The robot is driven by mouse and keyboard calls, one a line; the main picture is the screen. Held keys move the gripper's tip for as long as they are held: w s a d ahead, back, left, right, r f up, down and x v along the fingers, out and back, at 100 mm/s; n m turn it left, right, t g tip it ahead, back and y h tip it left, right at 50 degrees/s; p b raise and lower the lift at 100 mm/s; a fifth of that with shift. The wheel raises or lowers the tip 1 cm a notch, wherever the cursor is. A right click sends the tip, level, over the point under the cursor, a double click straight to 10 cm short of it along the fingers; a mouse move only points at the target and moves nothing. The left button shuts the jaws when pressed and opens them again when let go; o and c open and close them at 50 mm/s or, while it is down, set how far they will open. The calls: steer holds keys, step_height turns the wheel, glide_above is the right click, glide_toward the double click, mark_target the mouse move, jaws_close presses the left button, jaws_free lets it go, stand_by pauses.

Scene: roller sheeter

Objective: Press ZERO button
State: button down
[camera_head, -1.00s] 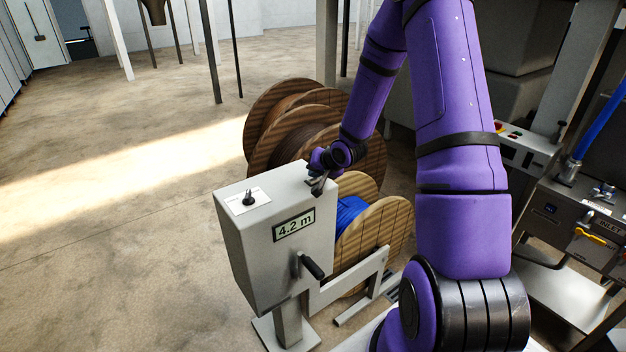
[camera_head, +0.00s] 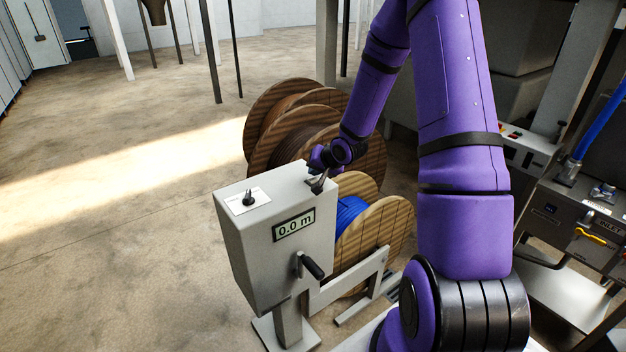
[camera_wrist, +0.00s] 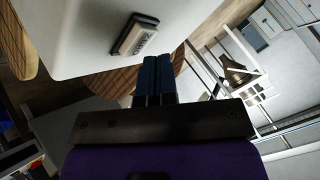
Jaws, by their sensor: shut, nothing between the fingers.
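The grey counter box (camera_head: 275,262) stands on a post, and its display (camera_head: 294,226) reads 0.0 m. My gripper (camera_head: 318,186) is at the box's top right corner, its fingers small in the head view. In the wrist view my gripper (camera_wrist: 157,60) is shut, with two dark blue fingers side by side and nothing between them. Just beyond the fingertips, a small raised dark-rimmed button (camera_wrist: 135,37) sits on the pale box face. Its lettering is too small to read. I cannot tell whether the fingertips touch it.
A switch (camera_head: 248,198) on a white plate is on the box top, and a black crank handle (camera_head: 312,267) sticks out in front. A wooden spool of blue hose (camera_head: 383,232) stands right of the box, with larger spools behind. The floor at left is clear.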

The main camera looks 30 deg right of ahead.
mark_target(315, 178)
steer(key=shift+r, duration=0.3)
steer(key=shift+r, duration=2.5)
